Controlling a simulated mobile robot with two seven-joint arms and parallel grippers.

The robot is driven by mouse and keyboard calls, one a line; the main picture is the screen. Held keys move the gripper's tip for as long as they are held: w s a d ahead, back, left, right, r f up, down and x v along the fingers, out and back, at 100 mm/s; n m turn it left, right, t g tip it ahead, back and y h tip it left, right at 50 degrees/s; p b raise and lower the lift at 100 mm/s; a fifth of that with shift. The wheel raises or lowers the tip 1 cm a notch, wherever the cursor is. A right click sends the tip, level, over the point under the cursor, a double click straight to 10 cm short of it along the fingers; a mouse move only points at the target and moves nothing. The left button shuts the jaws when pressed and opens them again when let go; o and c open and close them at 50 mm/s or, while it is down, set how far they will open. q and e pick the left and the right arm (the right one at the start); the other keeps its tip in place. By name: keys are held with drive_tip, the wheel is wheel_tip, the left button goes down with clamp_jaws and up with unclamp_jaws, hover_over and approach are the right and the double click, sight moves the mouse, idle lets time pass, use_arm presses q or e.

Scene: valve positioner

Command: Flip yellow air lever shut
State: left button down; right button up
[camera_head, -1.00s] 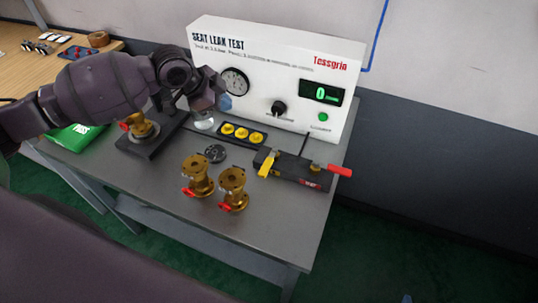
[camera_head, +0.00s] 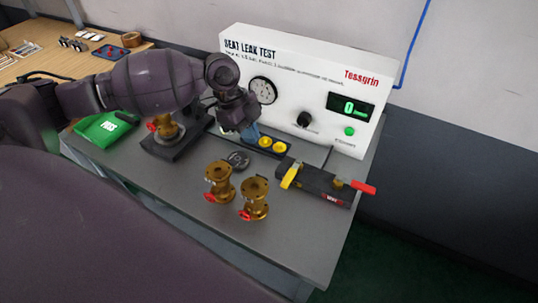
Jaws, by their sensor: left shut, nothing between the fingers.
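The yellow air lever (camera_head: 290,176) stands up at a tilt from the left end of a black valve block (camera_head: 318,186) on the grey bench. A red lever (camera_head: 362,187) sticks out to the right from the block's other end. My left gripper (camera_head: 242,128) is shut, with nothing seen held. It is in front of the test panel, to the left of and behind the yellow lever and apart from it. Its fingertips are small and partly unclear beside a blue patch. My right gripper is not in view.
The white test panel (camera_head: 340,67) stands behind the block. A dark tray (camera_head: 262,151) with yellow caps lies below my left gripper. Two brass valves (camera_head: 219,182) stand in front; another (camera_head: 167,127) sits on a black base at left. The bench's front right is clear.

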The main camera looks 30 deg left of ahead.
sight(292, 172)
use_arm(q)
drive_tip(key=x, duration=0.9)
drive_tip(key=shift+d+f+b, duration=0.1)
drive_tip(key=shift+f+b, duration=0.25)
drive_tip(key=d, duration=0.3)
drive_tip(key=shift+w, duration=0.1)
drive_tip(key=shift+d, duration=0.45)
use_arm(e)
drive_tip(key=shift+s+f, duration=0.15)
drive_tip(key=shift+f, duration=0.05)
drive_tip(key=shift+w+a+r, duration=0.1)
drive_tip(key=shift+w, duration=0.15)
